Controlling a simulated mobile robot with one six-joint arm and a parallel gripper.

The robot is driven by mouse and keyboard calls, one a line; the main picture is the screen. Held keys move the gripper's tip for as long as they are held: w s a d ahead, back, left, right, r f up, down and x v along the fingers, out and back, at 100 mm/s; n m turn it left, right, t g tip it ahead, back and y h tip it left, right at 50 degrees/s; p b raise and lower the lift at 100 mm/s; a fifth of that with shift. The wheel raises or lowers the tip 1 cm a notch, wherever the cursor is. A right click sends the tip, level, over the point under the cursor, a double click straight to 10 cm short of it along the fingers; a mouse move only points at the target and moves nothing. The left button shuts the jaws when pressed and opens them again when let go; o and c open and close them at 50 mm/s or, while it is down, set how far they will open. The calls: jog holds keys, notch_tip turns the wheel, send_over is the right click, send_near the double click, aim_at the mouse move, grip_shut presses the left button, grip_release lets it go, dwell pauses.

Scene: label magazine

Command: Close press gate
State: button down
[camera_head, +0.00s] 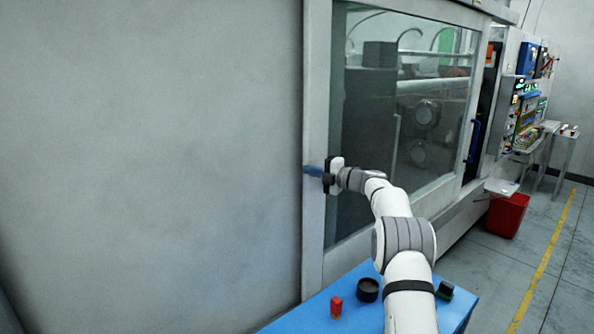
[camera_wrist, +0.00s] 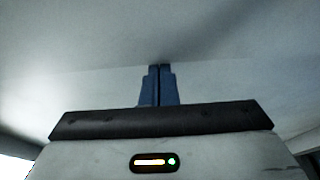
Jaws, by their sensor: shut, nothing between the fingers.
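The press gate is a large grey framed door (camera_head: 317,235) with a wide window, in the middle of the head view. A blue handle (camera_head: 473,142) sits on its right side. A dark narrow gap (camera_head: 488,105) shows between the gate's right edge and the control panel side. My gripper (camera_head: 306,170) is at the gate's left frame edge, with its blue fingers pointing left. Whether they touch the frame I cannot tell. In the wrist view my gripper (camera_wrist: 159,68) is shut and empty, with its two blue fingers together before a pale grey surface.
A blue table (camera_head: 310,318) stands below my arm, bearing a red cylinder (camera_head: 336,307), a black round cup (camera_head: 367,290) and a dark green-topped item (camera_head: 445,290). A red bin (camera_head: 507,215) stands on the floor at right. A plain grey wall (camera_head: 150,150) fills the left.

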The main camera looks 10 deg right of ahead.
jog(key=shift+w+d, duration=0.7)
jog(key=shift+d, duration=0.35)
jog(key=shift+a, duration=0.1)
